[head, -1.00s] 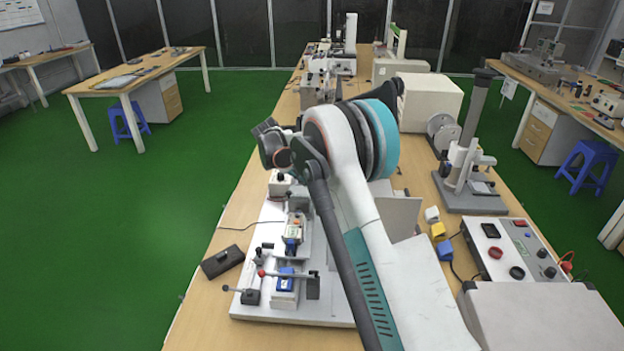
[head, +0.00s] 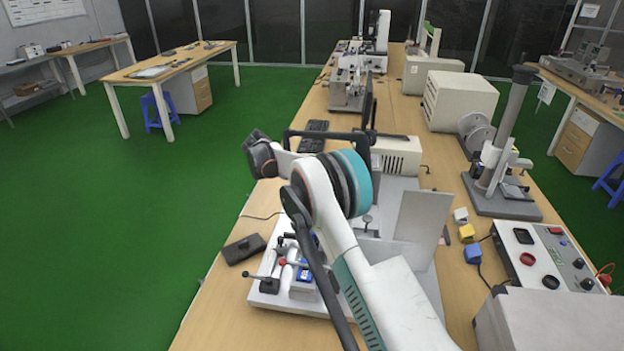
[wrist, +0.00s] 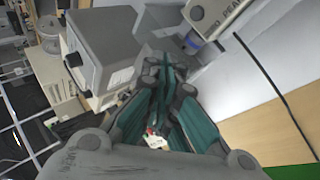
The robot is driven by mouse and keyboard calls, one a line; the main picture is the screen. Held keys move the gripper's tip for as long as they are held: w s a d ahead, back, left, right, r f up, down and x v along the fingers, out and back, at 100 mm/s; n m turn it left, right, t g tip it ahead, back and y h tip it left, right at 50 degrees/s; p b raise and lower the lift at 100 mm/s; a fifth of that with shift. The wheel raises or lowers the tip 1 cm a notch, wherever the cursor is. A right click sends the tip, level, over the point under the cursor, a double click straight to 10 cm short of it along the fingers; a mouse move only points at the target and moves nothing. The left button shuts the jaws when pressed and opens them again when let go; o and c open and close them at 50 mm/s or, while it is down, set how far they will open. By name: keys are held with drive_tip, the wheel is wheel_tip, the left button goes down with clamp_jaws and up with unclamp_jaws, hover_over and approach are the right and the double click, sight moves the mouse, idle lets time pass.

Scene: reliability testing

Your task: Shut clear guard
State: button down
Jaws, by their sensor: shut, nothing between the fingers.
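I cannot make out the clear guard for certain. A thin dark bar (head: 328,133) runs across just behind my arm in the head view; whether it belongs to the guard I cannot tell. The test fixture (head: 268,298) has a white base, a red-knobbed lever and a blue part, and is partly hidden by my arm. An upright light grey panel (head: 421,222) stands to the right of my arm. In the wrist view my gripper (wrist: 158,122) has its teal-padded fingers together and empty. A small white and red thing (wrist: 157,142) shows beyond them, partly hidden.
A grey box with knobs (wrist: 100,52) is near the fingers in the wrist view. A black box (head: 243,249) lies left of the fixture. A control box (head: 550,255) and a column stand (head: 503,195) are at the right.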

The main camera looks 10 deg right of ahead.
drive_tip(key=shift+a+f, duration=0.1)
drive_tip(key=shift+f, duration=0.2)
drive_tip(key=shift+a+r, duration=0.1)
idle(0.4)
